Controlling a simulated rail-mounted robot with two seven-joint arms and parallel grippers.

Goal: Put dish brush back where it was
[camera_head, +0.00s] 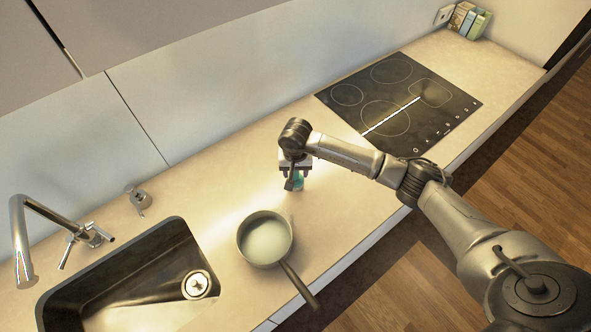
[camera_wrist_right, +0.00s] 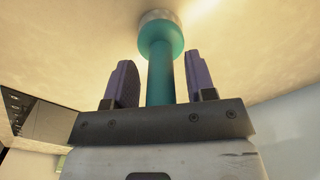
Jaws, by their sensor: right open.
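The dish brush (camera_head: 299,183) has a teal handle and shows partly below my right gripper on the counter. In the right wrist view the teal handle (camera_wrist_right: 161,75) runs between the two fingers to a wider collar and a pale round end at the counter surface. My right gripper (camera_wrist_right: 160,84) is open, with a finger on each side of the handle and visible gaps. In the head view my right gripper (camera_head: 293,184) points down at the counter and hides most of the brush. My left gripper is out of view.
The sink (camera_head: 130,285) and faucet (camera_head: 22,245) are at left. A black cooktop (camera_head: 400,100) lies behind right. Books (camera_head: 468,20) stand at the far corner.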

